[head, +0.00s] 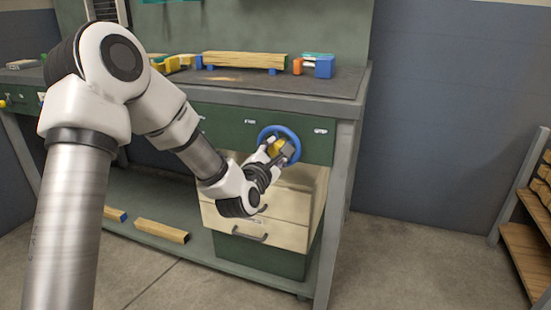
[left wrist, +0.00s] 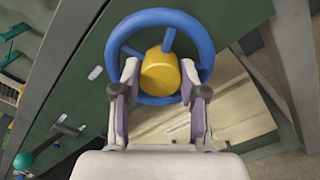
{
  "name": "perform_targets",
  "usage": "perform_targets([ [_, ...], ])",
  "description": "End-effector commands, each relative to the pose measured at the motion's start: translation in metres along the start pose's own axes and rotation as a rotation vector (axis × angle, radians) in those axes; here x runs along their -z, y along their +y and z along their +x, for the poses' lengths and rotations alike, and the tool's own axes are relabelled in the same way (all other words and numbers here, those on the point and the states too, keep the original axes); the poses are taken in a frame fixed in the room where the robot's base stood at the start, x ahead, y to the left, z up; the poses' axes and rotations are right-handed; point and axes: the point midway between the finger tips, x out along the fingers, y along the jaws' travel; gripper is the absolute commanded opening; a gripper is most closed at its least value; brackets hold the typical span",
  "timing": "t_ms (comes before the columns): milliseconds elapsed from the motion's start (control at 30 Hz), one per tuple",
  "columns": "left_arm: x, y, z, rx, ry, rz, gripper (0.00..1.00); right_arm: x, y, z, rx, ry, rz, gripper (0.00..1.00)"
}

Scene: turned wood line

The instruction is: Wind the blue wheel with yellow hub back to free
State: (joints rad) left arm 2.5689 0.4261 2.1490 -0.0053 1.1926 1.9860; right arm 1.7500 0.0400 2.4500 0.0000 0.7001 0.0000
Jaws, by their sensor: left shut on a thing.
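The blue wheel (head: 292,134) with its yellow hub (head: 276,146) is mounted on the green front of the workbench, near its right end. In the left wrist view the blue rim (left wrist: 160,14) and spokes show around the yellow hub (left wrist: 160,75). My left gripper (head: 278,151) reaches the wheel from the front. In the left wrist view its fingers (left wrist: 159,80) lie on both sides of the hub, inside the rim, shut on the hub. They hide the lower sides of the wheel. My right gripper is not in view.
Pale wooden drawers (head: 285,205) sit below the wheel. White labels (head: 320,131) flank it, too small to read. A wooden beam (head: 245,60) lies on the bench top (head: 310,97). A rack (head: 525,240) stands far right. Floor between is clear.

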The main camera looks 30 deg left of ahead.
Motion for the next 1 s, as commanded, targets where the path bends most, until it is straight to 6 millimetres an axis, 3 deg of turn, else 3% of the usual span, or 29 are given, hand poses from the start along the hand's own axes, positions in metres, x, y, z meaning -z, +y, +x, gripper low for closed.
perform_targets([
  [1000, 0.003, -0.001, 0.000, 0.002, 0.001, -0.909, 0.08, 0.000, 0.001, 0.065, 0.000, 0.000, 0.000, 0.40],
])
